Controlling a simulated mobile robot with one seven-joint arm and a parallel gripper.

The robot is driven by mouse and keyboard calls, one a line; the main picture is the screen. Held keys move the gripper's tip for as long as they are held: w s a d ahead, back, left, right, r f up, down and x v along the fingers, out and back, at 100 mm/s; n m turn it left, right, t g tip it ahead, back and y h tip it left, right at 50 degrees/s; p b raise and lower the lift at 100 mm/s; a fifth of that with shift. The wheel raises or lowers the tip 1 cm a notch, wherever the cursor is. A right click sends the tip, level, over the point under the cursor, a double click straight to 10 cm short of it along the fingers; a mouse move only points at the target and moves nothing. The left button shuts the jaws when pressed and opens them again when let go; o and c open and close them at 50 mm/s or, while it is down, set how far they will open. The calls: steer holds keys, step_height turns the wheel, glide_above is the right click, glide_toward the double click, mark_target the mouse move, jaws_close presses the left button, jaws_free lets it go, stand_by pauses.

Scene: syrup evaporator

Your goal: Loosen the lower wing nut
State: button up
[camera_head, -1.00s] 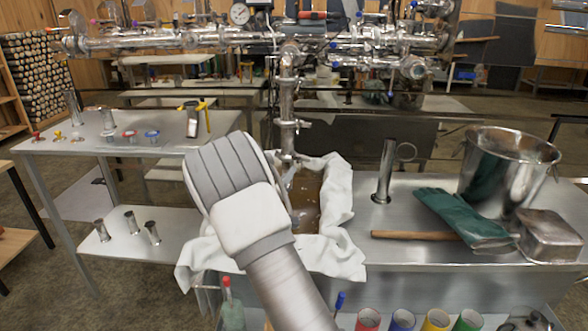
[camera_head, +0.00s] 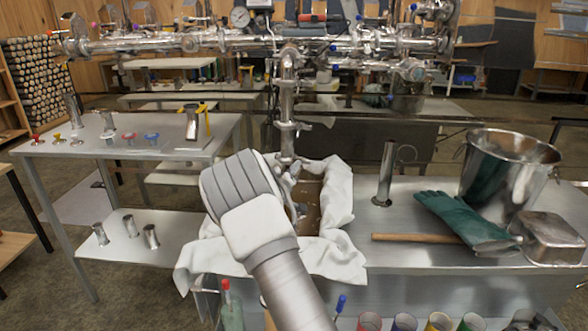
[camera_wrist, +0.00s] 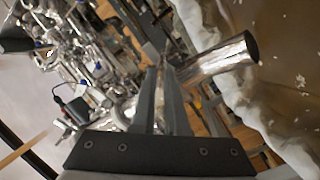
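The steel vertical pipe (camera_head: 287,102) hangs from the pipework over the cloth-lined basin. A clamp with a small wing nut (camera_head: 304,126) sticks out on its right side, low on the pipe. My gripper (camera_wrist: 163,72) is near the pipe's lower end, mostly hidden behind my pale wrist in the head view. In the wrist view its two dark fingers lie close together, with the shiny open-ended pipe outlet (camera_wrist: 222,62) just right of their tips. Whether anything sits between the fingertips is too small and cluttered to tell.
White cloth (camera_head: 338,205) drapes over the basin rim below the pipe. To the right on the bench are a standing steel tube (camera_head: 385,175), green gloves (camera_head: 465,220), a wooden handle (camera_head: 415,238) and a steel bucket (camera_head: 510,170). A side table (camera_head: 85,150) stands left.

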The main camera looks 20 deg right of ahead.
jaws_close()
steer(key=shift+n, duration=0.3)
steer(key=n+p, duration=0.1)
steer(key=n, duration=0.6)
steer(key=n+p, duration=0.1)
steer(key=n, duration=0.7)
steer(key=n+p, duration=0.1)
steer(key=n, duration=0.7)
steer(key=shift+f, duration=0.25)
steer(key=shift+d, duration=0.1)
stand_by(0.3)
steer(key=shift+o, duration=2.4)
jaws_free()
steer(key=shift+s, duration=0.1)
